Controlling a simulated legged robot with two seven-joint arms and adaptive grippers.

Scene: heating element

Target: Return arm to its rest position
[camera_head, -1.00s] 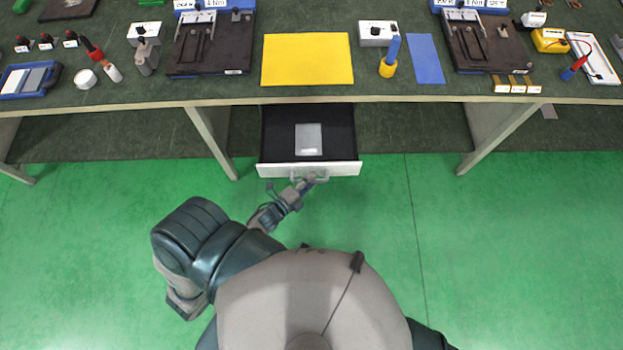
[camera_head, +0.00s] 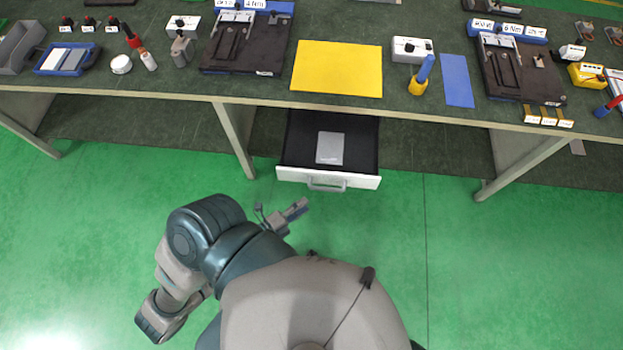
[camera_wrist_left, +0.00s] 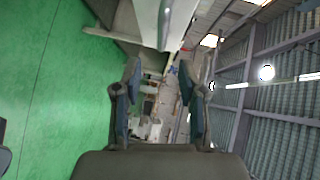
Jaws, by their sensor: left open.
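My left gripper (camera_head: 297,212) is in front of the open drawer, a little below and left of its handle (camera_head: 327,186), and apart from it. In the left wrist view the two fingers of the gripper (camera_wrist_left: 160,80) stand apart with nothing between them. The drawer (camera_head: 350,182) is pulled out under the bench, with a dark inside and a white front. A grey flat plate (camera_head: 330,148) lies in it. My right gripper does not show.
The green bench (camera_head: 270,93) carries a yellow mat (camera_head: 337,68), a blue mat (camera_head: 457,80), dark fixtures and several tools. Bench legs (camera_head: 235,140) stand on both sides of the drawer. The green floor (camera_head: 480,270) around me is clear.

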